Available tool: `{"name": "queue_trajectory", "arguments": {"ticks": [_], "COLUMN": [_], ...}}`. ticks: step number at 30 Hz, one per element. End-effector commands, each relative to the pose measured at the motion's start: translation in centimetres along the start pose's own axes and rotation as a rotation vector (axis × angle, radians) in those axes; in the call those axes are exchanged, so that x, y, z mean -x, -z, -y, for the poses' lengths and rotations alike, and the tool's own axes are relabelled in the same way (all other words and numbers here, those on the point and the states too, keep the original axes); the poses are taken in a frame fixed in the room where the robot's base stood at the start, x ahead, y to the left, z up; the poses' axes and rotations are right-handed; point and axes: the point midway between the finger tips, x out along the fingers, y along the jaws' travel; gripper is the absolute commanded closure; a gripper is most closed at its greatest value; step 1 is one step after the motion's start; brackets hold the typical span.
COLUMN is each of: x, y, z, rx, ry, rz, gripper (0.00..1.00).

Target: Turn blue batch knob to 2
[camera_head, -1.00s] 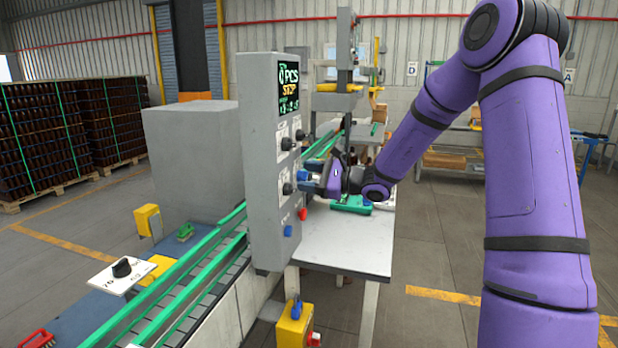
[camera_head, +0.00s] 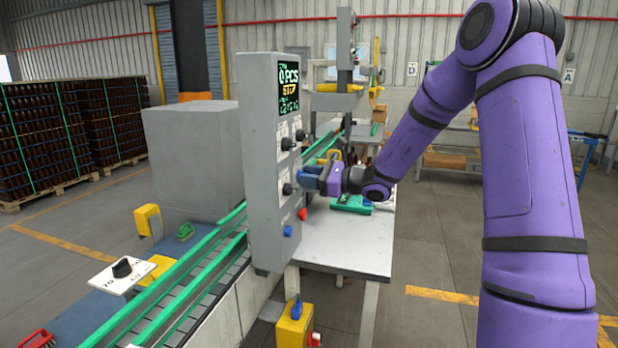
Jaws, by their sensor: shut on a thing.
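A grey control panel (camera_head: 262,215) stands upright at the centre, with a lit screen (camera_head: 288,88) reading PCS and STOP. My gripper (camera_head: 312,180) is at the panel's lower right, its purple body level with the dial area. It is shut on the blue batch knob (camera_head: 304,174), which is mostly hidden by the fingers. The knob's pointer and scale figures cannot be read from here. Black knobs (camera_head: 287,144) sit above and to the left on the same face, with another black knob (camera_head: 287,188) left of the gripper.
A blue knob (camera_head: 288,231) and a red one (camera_head: 302,214) sit low on the panel. A white table (camera_head: 345,245) with a green object (camera_head: 350,204) lies below my gripper. A conveyor with green rails (camera_head: 200,260) runs left of the panel.

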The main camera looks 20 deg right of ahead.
Motion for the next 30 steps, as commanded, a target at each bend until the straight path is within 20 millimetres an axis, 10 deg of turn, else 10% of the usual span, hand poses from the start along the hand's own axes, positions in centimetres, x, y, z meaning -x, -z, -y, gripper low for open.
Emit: {"name": "queue_trajectory", "arguments": {"ticks": [30], "x": [0.03], "y": [0.07], "z": [0.17], "rx": [-0.524], "ry": [0.001], "rz": [-0.001], "gripper": [0.91]}}
